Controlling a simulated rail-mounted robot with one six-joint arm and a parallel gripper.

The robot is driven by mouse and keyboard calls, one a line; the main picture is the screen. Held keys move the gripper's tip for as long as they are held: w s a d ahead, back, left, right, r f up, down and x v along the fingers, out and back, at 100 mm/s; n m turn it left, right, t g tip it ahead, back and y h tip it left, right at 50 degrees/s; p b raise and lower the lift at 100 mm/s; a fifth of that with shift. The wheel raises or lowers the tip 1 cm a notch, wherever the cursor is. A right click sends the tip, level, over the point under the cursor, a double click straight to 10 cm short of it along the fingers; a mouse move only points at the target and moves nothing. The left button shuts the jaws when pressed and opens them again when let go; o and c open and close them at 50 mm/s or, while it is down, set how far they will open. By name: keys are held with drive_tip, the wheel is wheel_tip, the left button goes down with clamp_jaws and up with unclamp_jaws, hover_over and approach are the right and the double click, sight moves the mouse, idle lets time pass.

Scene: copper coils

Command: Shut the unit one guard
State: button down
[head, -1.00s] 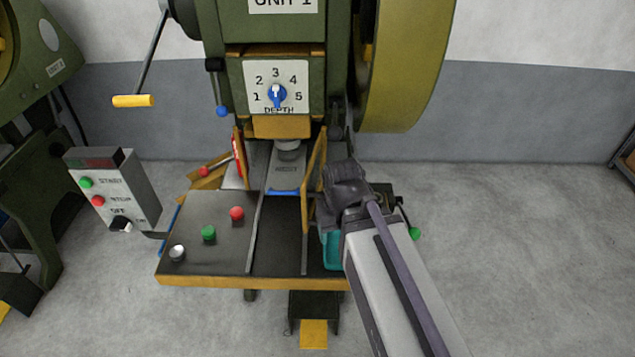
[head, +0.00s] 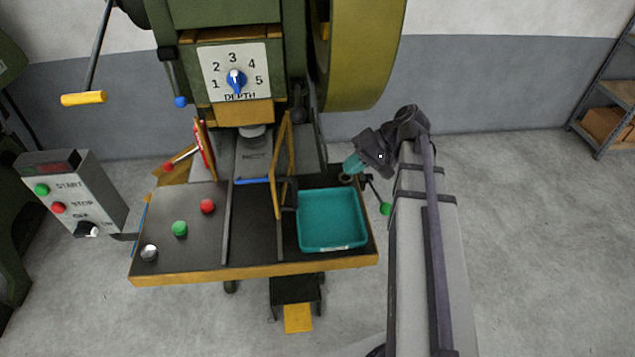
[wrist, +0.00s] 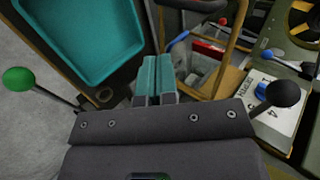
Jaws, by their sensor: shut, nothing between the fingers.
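The unit one press stands in the middle of the head view. A yellow-framed guard (head: 284,165) stands upright at the right of its die (head: 252,158), seen nearly edge-on. The die's front is uncovered. The frame also shows in the wrist view (wrist: 217,50). My gripper (head: 351,165) is at the right of the bed, beyond the teal tray's back right corner and apart from the guard. Its teal fingers (wrist: 155,78) are shut and empty in the wrist view, with the guard frame just beyond them to the right.
The teal tray (head: 332,246) sits on the bed's right side. A green-knobbed lever (head: 385,209) and a small brass ring (head: 347,178) are near my gripper. Red and green buttons sit on the bed's left. A control box (head: 72,196) stands further left.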

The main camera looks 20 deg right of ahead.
drive_tip(key=a+r+b+x, duration=0.1)
drive_tip(key=b+x, duration=0.5)
drive_tip(key=x, duration=0.7)
drive_tip(key=shift+w+a+r, duration=0.2)
drive_tip(key=shift+a+r, duration=0.15)
drive_tip(key=shift+r, duration=0.2)
drive_tip(key=shift+a, duration=0.1)
